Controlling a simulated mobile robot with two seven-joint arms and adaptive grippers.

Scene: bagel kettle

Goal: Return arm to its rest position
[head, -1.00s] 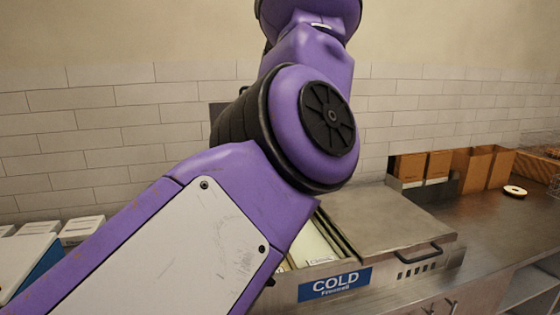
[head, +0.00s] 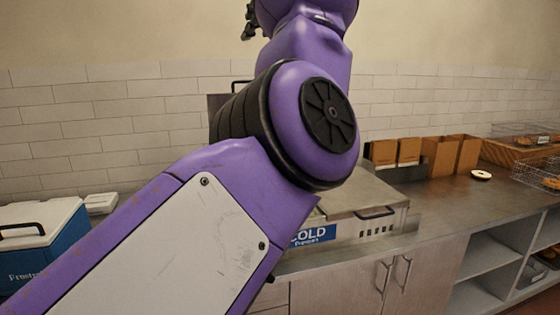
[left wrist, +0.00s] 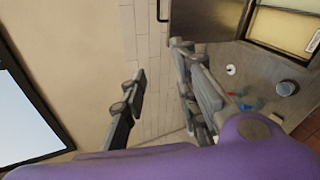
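My left arm (head: 190,215) crosses the head view from the lower left to the top, raised in front of the wall. Its left gripper (head: 250,20) shows only as a small dark part at the top edge. In the left wrist view, the two fingers of the left gripper (left wrist: 158,105) stand apart with bare tiled wall between them. I see nothing held. My right gripper is in neither view.
A cold unit (head: 370,213) stands on the counter, partly behind my arm. Cardboard boxes (head: 438,157), a pale round item (head: 481,175) and wire baskets (head: 540,172) are to its right. A blue-and-white cooler (head: 40,235) stands at the left. Cabinets (head: 400,275) are below.

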